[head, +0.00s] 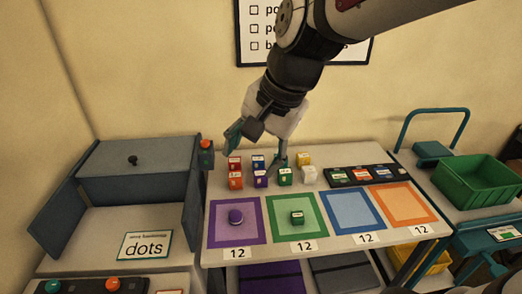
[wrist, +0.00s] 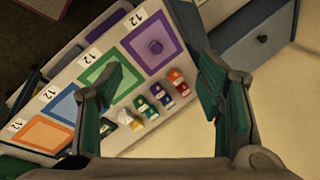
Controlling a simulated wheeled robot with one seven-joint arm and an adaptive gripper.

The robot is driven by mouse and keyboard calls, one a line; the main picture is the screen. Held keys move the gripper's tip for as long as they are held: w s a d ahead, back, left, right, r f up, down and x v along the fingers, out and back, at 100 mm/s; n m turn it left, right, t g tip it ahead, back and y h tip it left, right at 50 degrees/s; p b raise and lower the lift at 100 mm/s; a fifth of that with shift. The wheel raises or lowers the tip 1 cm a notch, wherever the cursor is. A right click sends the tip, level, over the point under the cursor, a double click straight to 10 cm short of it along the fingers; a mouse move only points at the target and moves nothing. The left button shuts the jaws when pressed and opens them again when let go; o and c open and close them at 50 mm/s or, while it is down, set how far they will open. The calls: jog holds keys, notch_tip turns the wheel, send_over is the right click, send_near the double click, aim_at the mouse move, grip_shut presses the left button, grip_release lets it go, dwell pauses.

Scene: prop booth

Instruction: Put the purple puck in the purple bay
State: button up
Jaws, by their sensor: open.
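My gripper (head: 256,148) is open and empty, above and behind the bays, over the area of small blocks. In the wrist view its teal fingers (wrist: 160,78) stand wide apart with nothing between their pads.
A green block (head: 297,217) sits in the green bay; the blue bay (head: 353,211) and orange bay (head: 403,204) are empty. Several coloured blocks (head: 261,180) stand behind the bays. A dark tray (head: 377,179) lies right of them. A grey cabinet (head: 133,188) stands left, a green bin (head: 477,185) right.

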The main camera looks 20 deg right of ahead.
jog(key=s+d+r+n+t+h, duration=0.1)
jog(key=s+d+r+n+h, duration=0.1)
jog(key=s+n, duration=0.8)
jog(key=shift+s+d+r+t, duration=0.15)
jog(key=shift+s+r+t, duration=0.2)
jog(key=shift+s, duration=0.2)
dwell(0.5)
